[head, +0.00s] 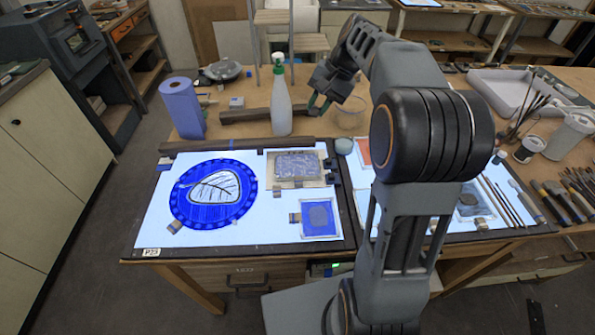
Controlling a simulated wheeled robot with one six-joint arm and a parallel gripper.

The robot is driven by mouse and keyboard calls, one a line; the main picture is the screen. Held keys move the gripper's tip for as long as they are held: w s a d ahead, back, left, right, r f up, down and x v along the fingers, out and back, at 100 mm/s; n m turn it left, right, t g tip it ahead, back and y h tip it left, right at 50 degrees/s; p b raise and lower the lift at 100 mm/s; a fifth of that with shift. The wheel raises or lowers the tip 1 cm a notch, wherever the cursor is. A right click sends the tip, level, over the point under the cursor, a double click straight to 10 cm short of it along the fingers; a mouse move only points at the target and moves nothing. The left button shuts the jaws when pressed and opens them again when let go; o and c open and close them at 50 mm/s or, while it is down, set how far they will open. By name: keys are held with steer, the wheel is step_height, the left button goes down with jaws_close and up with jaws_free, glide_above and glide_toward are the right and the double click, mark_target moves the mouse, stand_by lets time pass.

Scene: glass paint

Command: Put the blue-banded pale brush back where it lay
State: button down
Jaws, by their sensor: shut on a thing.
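My gripper (319,106) is at the back of the bench, just right of the white spray bottle (281,108) and left of a clear glass jar (350,114). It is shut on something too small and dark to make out. I cannot pick out the blue-banded pale brush with certainty. Several long thin brushes (502,201) lie side by side on the right part of the lit glass panel. Their bands are too small to read, and my arm hides part of the panel left of them.
A blue paper roll (182,108) and a dark wooden bar (246,115) stand near the spray bottle. A blue painted disc (213,194) lies on the left lit panel (265,225). Pots, tools and a pale tray (505,92) crowd the right side.

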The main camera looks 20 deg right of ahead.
steer(key=shift+f+n+t+h+b, duration=0.25)
steer(key=shift+n+t+h+b, duration=0.05)
steer(key=shift+h+b, duration=0.25)
steer(key=shift+r+n+t+h+b, duration=0.15)
steer(key=shift+n+t+h+b, duration=0.35)
steer(key=shift+h+b, duration=0.35)
steer(key=b, duration=0.1)
steer(key=n+t+h+b, duration=0.1)
steer(key=b, duration=0.1)
steer(key=shift+a+f+h, duration=0.1)
steer(key=shift+f+h, duration=0.1)
steer(key=shift+h, duration=0.1)
steer(key=shift+r+n+t+h+b, duration=0.1)
steer(key=shift+n+t+h+b, duration=0.4)
steer(key=shift+b, duration=0.35)
steer(key=shift+r+t+h, duration=0.25)
steer(key=shift+t+h, duration=0.05)
steer(key=shift+s, duration=0.1)
